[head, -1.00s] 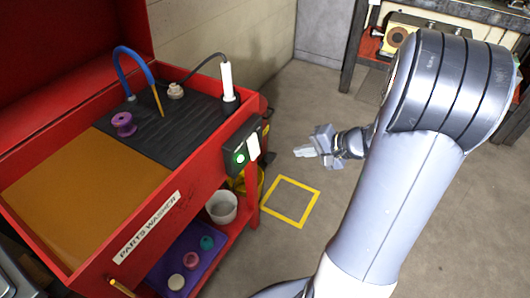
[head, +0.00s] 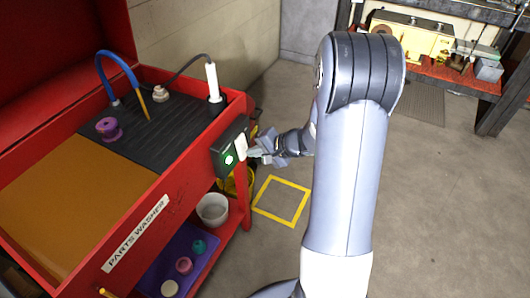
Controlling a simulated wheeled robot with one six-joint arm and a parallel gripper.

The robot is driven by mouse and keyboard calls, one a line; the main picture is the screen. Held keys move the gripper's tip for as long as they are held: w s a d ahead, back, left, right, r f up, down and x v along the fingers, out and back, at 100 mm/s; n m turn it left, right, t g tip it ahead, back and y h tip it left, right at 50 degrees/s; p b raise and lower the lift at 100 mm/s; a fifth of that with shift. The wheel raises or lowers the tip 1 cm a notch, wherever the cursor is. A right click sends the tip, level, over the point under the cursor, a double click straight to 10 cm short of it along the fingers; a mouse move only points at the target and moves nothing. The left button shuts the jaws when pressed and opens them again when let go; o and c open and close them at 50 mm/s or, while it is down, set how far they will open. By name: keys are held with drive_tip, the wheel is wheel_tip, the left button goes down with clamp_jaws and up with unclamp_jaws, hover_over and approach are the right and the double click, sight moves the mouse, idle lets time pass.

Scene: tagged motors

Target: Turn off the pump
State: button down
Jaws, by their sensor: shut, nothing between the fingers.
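The red parts washer (head: 150,225) stands at the left with its lid up. A dark switch box (head: 222,160) is on its right end, with a lit green button (head: 229,159) and a white plate or paddle (head: 241,147) beside it. My gripper (head: 254,152) is shut and empty, its tips right at the white plate's right side. I cannot tell whether they touch it. A blue hose (head: 118,58) arches over the black ribbed tray (head: 150,132).
A purple spool (head: 107,128) and a pale knob-like part (head: 161,94) sit on the tray. A white cylinder (head: 212,80) stands at the back corner. Below are a grey bucket (head: 212,209) and a purple mat (head: 165,283) with several parts. A yellow floor square (head: 282,201) is clear.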

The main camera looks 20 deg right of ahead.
drive_tip(key=shift+w+a, duration=0.15)
drive_tip(key=shift+f, duration=0.15)
drive_tip(key=b, duration=0.2)
drive_tip(key=shift+w+a+t+y+b, duration=0.1)
drive_tip(key=shift+w+t+y+b, duration=0.1)
drive_tip(key=shift+t+y+b, duration=0.1)
drive_tip(key=shift+r, duration=0.85)
